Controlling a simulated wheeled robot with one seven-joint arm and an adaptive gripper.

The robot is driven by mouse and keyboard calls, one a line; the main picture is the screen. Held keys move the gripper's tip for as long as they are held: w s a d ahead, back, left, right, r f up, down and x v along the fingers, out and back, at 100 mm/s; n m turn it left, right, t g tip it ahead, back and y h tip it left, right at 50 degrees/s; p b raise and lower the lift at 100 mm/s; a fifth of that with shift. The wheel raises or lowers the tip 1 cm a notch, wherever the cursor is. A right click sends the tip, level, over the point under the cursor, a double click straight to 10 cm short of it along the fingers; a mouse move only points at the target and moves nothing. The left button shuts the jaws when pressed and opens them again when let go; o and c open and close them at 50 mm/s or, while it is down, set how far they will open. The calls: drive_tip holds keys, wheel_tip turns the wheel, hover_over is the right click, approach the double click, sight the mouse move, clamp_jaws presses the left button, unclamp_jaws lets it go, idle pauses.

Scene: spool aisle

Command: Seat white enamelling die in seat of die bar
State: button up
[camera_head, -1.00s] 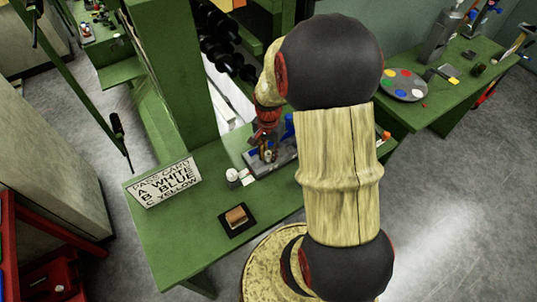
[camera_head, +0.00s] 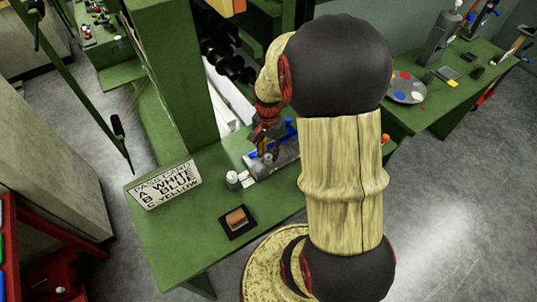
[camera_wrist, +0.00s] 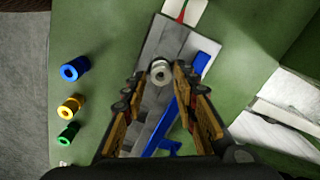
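The white enamelling die (camera_wrist: 159,71) stands upright between my fingertips in the wrist view, its hole facing the camera. My gripper (camera_wrist: 160,76) looks closed on it, with a finger close against each side. In the head view my gripper (camera_head: 265,150) points down over the die bar (camera_head: 283,158), and the die cannot be made out clearly there. The grey die bar (camera_wrist: 172,45) lies beneath the die in the wrist view. The seat is hidden under the die and fingers, so I cannot tell whether the die is in it or above it.
Blue (camera_wrist: 75,68), yellow (camera_wrist: 71,106) and green (camera_wrist: 68,134) dies stand left of the bar. A blue handle (camera_wrist: 183,105) lies along the bar's right side. A pass card (camera_head: 165,184), a pale cylinder (camera_head: 232,180) and a dark tray (camera_head: 238,222) occupy the green bench.

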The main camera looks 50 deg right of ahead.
sight(268, 156)
drive_tip(key=w+a+r+n+p, duration=0.1)
drive_tip(key=a+r+n+p, duration=0.2)
drive_tip(key=r, duration=1.1)
drive_tip(key=s+a+r+n+t, duration=0.2)
drive_tip(key=a+r+n, duration=0.2)
drive_tip(key=a, duration=0.2)
drive_tip(key=s+a+r+n+t, duration=0.1)
drive_tip(key=s+a+r+n, duration=0.2)
drive_tip(key=a, duration=0.4)
drive_tip(key=s+a+r+n+t+b, duration=0.1)
drive_tip(key=s+a+r+n+t, duration=0.1)
drive_tip(key=a+r+n, duration=0.3)
drive_tip(key=shift+s+a+r+n+t, duration=0.3)
drive_tip(key=shift+s+a+r, duration=0.25)
drive_tip(key=shift+s+a, duration=0.3)
